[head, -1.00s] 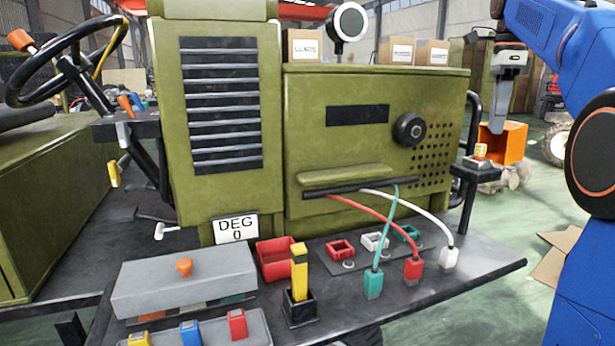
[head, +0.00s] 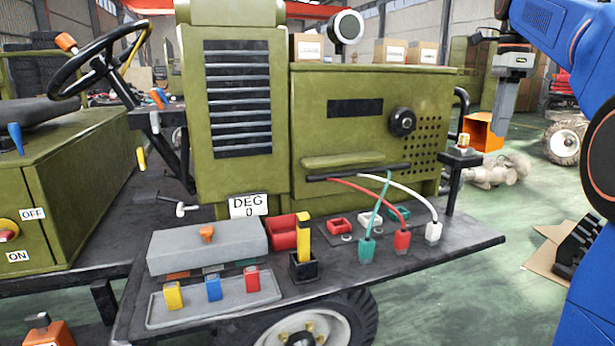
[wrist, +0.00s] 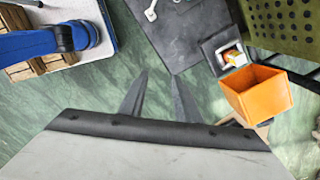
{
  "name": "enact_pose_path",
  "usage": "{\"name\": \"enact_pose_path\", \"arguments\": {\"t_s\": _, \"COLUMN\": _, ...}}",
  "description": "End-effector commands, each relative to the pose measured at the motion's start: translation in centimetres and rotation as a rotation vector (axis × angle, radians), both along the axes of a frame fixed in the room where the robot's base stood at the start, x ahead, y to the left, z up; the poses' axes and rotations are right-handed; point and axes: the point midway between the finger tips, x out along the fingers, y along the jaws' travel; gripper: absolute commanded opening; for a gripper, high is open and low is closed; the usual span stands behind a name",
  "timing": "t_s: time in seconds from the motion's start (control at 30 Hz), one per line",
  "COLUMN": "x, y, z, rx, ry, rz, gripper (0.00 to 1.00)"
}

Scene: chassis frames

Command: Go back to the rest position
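My gripper (wrist: 158,82) shows at the middle of the wrist view as two dark tapered fingers. They are apart, with only green floor between them, so it is open and empty. In the head view my gripper (head: 502,108) hangs pointing down from my blue arm at the upper right. It is to the right of the green chassis (head: 345,145) and overlaps the orange bin (head: 484,133) in the picture. It touches nothing that I can see.
Cardboard (head: 545,270) lies on the floor at right. Green floor (head: 440,310) in front is clear.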

Motion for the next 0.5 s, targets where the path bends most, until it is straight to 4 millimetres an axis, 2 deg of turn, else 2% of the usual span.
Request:
{"name": "enact_pose_path", "arguments": {"t_s": 0.27, "x": -1.9, "y": 1.7, "z": -1.2, "rx": -0.012, "ry": -0.028, "rz": 0.139, "gripper": 0.30}}
{"name": "enact_pose_path", "arguments": {"t_s": 0.5, "x": -4.6, "y": 4.0, "z": -3.6, "rx": -0.032, "ry": -0.065, "rz": 0.345, "gripper": 0.30}}
